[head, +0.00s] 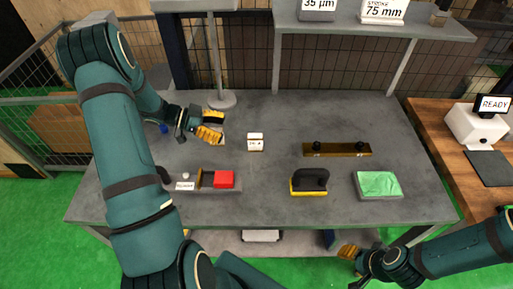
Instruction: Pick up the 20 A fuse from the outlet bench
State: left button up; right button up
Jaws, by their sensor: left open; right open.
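A small white block (255,142) with a dark printed label stands upright on the grey bench (270,205), near its middle. The label ends in an A, but I cannot read its number surely. My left gripper (211,127), with yellow fingertips, is open over the bench to the left of this block and apart from it. A pale thing partly shows behind the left fingertips; I cannot tell what it is. My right gripper (349,252) is open and empty, low in front of the bench's front edge.
A tray with a red block (223,179) lies front left. A black-and-yellow handled tool (309,182), a brass bar with black knobs (337,149) and a green cloth pad (378,184) lie to the right. A post base (221,99) stands behind; a shelf (370,20) overhangs the back.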

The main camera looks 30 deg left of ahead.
aim_at(254, 136)
pick_arm(q)
jog(key=b+x, duration=0.1)
jog(key=x, duration=0.7)
jog(key=shift+w+d+f, duration=0.1)
jog(key=shift+d+f, duration=0.1)
jog(key=shift+w+r+b+x, duration=0.1)
jog(key=shift+w+b+x, duration=0.1)
jog(key=shift+x, duration=1.15)
jog(key=shift+w+r+b+x, duration=0.1)
jog(key=shift+r+b+x, duration=0.05)
jog(key=shift+x, duration=1.25)
jog(key=shift+s, duration=0.1)
grip_shut()
